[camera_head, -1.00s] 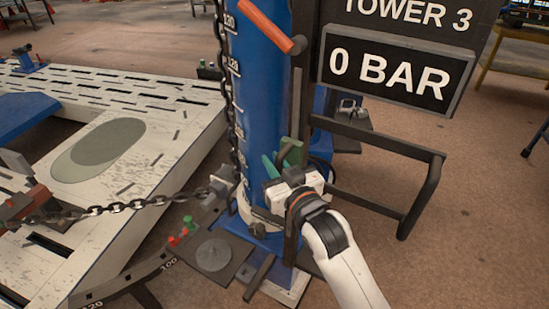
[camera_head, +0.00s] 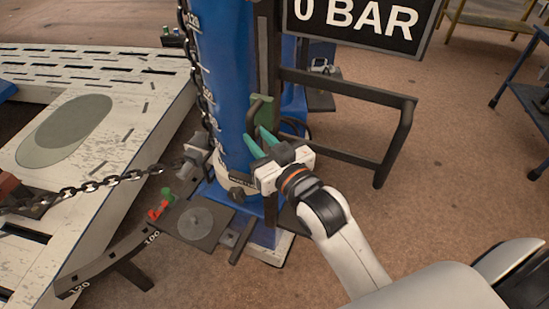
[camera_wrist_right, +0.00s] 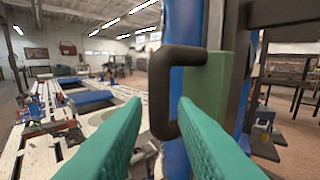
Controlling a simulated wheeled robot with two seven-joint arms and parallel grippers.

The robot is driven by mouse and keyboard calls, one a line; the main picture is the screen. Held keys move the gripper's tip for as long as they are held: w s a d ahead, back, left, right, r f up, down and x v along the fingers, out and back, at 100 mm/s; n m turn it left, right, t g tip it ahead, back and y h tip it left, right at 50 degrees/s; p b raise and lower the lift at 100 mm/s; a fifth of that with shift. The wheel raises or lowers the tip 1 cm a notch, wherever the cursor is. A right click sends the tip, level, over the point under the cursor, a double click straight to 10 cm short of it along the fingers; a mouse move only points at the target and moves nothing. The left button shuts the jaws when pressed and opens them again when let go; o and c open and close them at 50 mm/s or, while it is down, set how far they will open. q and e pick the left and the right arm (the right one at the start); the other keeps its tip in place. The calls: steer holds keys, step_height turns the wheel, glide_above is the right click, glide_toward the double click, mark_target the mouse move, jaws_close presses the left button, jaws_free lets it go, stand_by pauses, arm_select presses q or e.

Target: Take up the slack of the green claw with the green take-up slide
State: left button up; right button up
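The green take-up slide (camera_head: 262,113) is a green block on the dark rail at the right side of the blue tower. In the right wrist view the slide (camera_wrist_right: 217,84) carries a dark bent handle (camera_wrist_right: 162,95). My right gripper (camera_head: 260,141) is just below and in front of the slide. Its two teal fingers are apart, and in the wrist view (camera_wrist_right: 158,100) the handle's upright bar appears between the fingertips; I cannot tell whether it is within their reach. No grip shows. I cannot make out a green claw. My left gripper is out of view.
A chain (camera_head: 95,186) runs left from a grey block (camera_head: 196,152) by the tower; another hangs down the tower (camera_head: 203,90). A dark tubular frame (camera_head: 392,140) stands right of the slide, under the "0 BAR" sign (camera_head: 357,16). Red and green knobs (camera_head: 163,203) stand below the chain.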

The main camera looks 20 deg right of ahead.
steer(key=s+d+p, duration=0.1)
steer(key=s+p, duration=0.1)
steer(key=s, duration=0.4)
steer(key=shift+s+d, duration=0.15)
steer(key=shift+s, duration=0.2)
